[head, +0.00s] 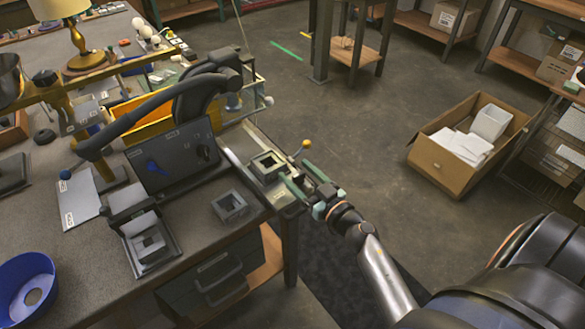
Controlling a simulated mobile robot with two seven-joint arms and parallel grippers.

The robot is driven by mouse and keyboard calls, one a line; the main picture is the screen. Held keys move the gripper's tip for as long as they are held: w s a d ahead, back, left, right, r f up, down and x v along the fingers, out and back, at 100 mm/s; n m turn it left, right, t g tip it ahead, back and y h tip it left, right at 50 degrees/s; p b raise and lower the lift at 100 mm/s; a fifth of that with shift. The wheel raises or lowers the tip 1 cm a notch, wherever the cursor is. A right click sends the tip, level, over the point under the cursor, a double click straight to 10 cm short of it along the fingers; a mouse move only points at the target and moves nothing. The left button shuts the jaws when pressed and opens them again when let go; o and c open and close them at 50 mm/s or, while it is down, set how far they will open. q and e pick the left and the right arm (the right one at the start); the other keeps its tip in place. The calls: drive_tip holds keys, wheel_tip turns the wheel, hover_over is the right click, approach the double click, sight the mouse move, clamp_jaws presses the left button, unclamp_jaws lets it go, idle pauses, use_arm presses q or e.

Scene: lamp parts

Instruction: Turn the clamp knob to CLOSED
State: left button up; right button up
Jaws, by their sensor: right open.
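A small fixture with a grey square-holed block (267,165) sits at the table's right edge. A thin lever with a yellow ball (306,143) rises beside it. My right gripper (303,182) is open at the table edge, just right of the block and below the ball, with its green fingers apart. I see nothing held between them; contact with the fixture cannot be told. A dark panel (175,150) on the table carries a blue knob-like part (153,167). No OPEN or CLOSED marking is readable, so which part is the clamp knob is unclear. My left gripper is out of view.
A loose grey square block (230,206) and a grey stand (148,245) are on the table (195,270). A black curved arm (145,108) spans above the panel. A blue bowl (25,290) is at lower left. A cardboard box (440,165) stands on open floor.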

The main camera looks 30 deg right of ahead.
clamp_jaws()
idle(0.7)
